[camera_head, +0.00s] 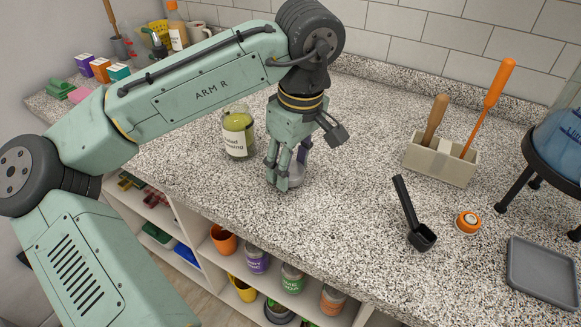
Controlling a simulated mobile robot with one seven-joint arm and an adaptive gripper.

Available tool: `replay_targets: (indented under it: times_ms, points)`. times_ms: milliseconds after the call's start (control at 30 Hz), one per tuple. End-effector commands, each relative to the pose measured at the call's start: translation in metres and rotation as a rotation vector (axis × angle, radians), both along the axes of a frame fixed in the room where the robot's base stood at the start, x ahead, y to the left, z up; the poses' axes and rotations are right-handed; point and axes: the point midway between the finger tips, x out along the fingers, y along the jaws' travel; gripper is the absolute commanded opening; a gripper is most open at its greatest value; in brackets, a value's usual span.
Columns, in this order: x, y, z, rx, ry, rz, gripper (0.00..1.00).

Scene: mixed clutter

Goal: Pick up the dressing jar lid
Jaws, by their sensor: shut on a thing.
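The dressing jar (239,136), clear glass with yellow-green contents and a pale label, stands upright on the speckled counter, left of my gripper. No separate lid shows clearly on its top. My gripper (283,182) points down close to the counter, with its fingers shut on a greyish, rounded thing (298,172), which looks like the dressing jar lid. The fingers hide most of it, so its full shape and whether it touches the counter cannot be told.
A cream holder (440,159) with wooden and orange handles stands to the right. A black scoop (421,236), an orange round item (467,222) and a grey tray (542,271) lie at front right. The counter's front edge is near my gripper, above shelves of cans.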

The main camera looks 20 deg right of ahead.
Motion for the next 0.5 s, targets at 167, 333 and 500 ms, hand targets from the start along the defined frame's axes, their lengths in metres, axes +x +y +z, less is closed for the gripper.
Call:
replay_targets:
  times_ms: [167,333,500]
  points:
    - [0.0,-0.001,0.019,-0.001,-0.002,0.0,0.34]
    - [-0.013,0.023,0.027,-0.002,-0.001,0.002,0.34]
    - [-0.034,0.062,0.031,0.0,-0.003,0.006,0.34]
